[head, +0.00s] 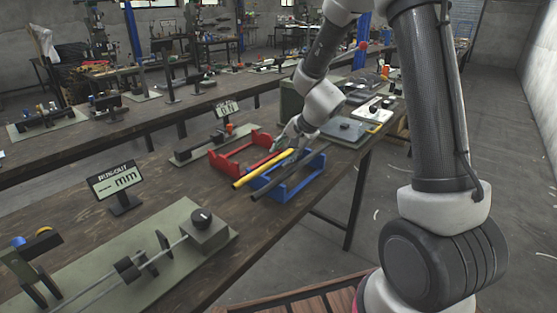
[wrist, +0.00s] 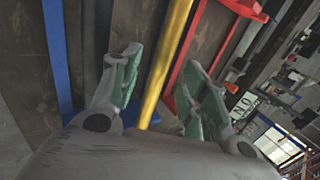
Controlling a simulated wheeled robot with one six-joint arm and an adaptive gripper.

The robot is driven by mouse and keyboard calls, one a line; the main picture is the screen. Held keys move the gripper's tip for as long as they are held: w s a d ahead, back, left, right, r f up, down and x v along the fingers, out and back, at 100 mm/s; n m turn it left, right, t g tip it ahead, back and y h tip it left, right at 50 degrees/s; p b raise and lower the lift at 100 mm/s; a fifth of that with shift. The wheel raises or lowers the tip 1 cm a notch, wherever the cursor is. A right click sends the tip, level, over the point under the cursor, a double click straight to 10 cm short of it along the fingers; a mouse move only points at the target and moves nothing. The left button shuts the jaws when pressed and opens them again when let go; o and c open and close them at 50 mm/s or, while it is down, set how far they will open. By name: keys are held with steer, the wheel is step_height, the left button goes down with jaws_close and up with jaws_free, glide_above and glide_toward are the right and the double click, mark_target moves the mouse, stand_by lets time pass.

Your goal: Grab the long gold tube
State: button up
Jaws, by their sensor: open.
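In the wrist view the gold tube (wrist: 168,62) runs lengthwise between the two green-padded fingers of my gripper (wrist: 160,100). My gripper (head: 291,137) is at the tube's far end in the head view. The fingers are open, one on each side of the tube, with gaps visible. Whether the tube is at fingertip depth cannot be told.
A dark tube (head: 290,173) lies beside the gold tube on the blue stand (head: 286,188). The red stand (head: 233,158) is on the other side. A run-out display (head: 115,181) and a grey-green fixture plate (head: 160,236) stand nearer on the bench (head: 175,185).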

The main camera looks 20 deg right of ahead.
steer(key=shift+x, duration=1)
steer(key=shift+r, duration=0.1)
steer(key=shift+c, duration=0.3)
jaws_close()
